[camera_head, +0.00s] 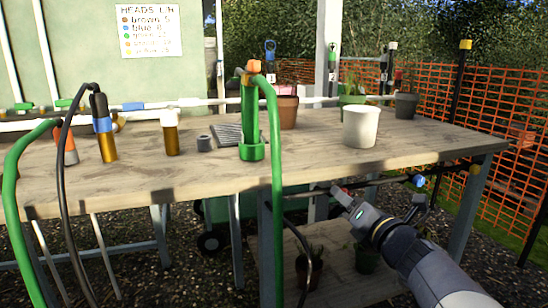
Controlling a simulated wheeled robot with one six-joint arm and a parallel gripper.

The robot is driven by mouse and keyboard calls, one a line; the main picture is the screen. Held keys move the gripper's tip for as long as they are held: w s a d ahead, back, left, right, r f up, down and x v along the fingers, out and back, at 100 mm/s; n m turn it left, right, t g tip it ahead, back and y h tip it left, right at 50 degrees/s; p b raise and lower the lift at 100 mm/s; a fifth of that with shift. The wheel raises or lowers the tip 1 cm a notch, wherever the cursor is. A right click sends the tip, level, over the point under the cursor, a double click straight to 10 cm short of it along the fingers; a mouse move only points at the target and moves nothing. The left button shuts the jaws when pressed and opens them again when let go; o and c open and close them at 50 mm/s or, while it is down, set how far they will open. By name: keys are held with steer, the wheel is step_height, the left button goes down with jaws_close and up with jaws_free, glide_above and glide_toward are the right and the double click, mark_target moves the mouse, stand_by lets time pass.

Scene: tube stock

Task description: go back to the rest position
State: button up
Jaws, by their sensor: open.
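My gripper (380,200) is in the lower right, in front of and below the front edge of the wooden bench (400,152). My arm reaches up to it from the bottom right corner. The jaws are apart and I see nothing held between them.
On the bench stand a white pot (361,126), a terracotta pot (288,112), a dark grey pot (405,105) and upright tubes. A green hose (276,190) hangs over the front edge. Potted plants (310,268) stand on the lower shelf. Orange fencing (500,120) is at right.

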steer(key=m, duration=1.1)
steer(key=shift+a+m+t+h, duration=0.1)
steer(key=shift+m+t+h, duration=0.2)
steer(key=shift+m+h, duration=0.1)
